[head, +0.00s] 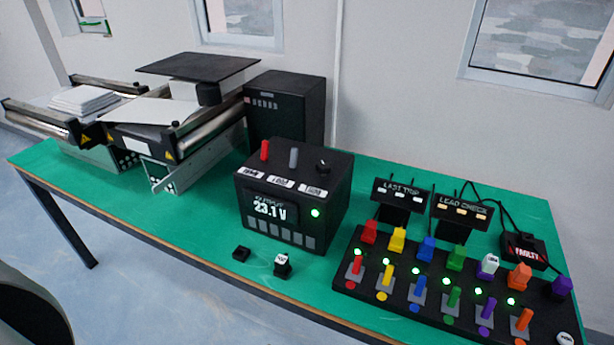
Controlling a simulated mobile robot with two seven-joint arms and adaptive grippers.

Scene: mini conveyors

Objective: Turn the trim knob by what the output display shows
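A black box (335,205) stands near the middle of the green table. Its front output display (270,209) reads 23.1 V. A green light (315,212) glows beside the display. On the box's top are a red lever (264,150), a grey lever (294,157) and a round black knob (323,167) with a pale mark, which looks like the trim knob. White labels lie in front of these controls, but their text is too small to read surely. Neither of my grippers is in view.
A panel (350,276) with several coloured levers and green lights fills the table's right side. Behind it stand a LAST TRIP sign (402,191), a LEAD CHECK sign (462,208) and a FAULTY box (524,250). Rollers (205,118) stand left. Two small black pieces (241,254) lie before the box.

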